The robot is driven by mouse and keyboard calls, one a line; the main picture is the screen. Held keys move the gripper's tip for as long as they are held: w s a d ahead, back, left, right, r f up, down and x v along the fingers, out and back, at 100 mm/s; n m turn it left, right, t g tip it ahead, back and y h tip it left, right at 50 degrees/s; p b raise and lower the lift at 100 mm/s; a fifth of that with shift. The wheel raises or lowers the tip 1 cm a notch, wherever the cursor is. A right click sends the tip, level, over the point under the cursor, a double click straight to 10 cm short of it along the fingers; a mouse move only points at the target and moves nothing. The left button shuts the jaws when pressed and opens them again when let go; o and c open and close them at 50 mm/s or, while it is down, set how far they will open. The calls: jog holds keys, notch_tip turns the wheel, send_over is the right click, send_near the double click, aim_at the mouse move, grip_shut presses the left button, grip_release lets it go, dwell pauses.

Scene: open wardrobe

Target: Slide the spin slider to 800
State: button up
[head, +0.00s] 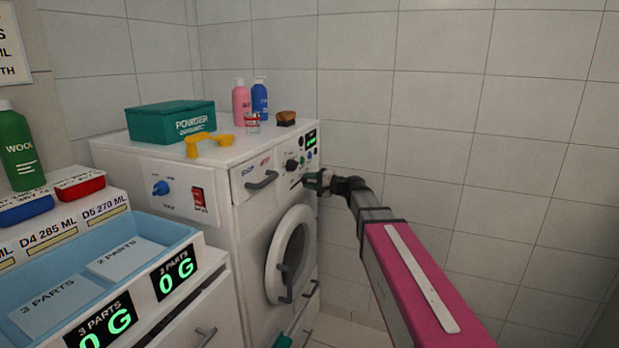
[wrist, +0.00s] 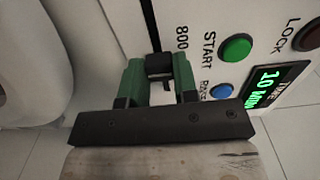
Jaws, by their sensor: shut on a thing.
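The spin slider's black knob (wrist: 159,66) sits between my gripper's green fingers in the wrist view. My gripper (wrist: 158,73) is shut on this knob. A dark slot (wrist: 149,22) runs up the white panel from the knob. The printed 800 label (wrist: 182,37) is beside the slot, a little above the knob in the picture. The fingers hide part of the panel, so the knob's exact alignment with the mark cannot be told. In the head view, my gripper (head: 314,181) is against the front control panel of the white washing machine (head: 246,228).
A green start button (wrist: 235,47), a blue pause button (wrist: 222,91) and a lit display (wrist: 265,87) are close to the fingers. A round door (head: 289,255) is below. A tiled wall (head: 440,100) stands behind my arm. Bottles and a powder box (head: 170,118) are on top.

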jog(key=shift+s+a, duration=0.2)
jog(key=shift+s, duration=0.3)
jog(key=shift+s+a, duration=0.15)
jog(key=shift+s, duration=0.35)
dwell(0.8)
jog(key=o, duration=0.7)
jog(key=shift+o, duration=0.2)
jog(key=shift+d, duration=0.1)
jog(key=v, duration=0.6)
jog(key=shift+s+d, duration=0.15)
jog(key=shift+d, duration=0.15)
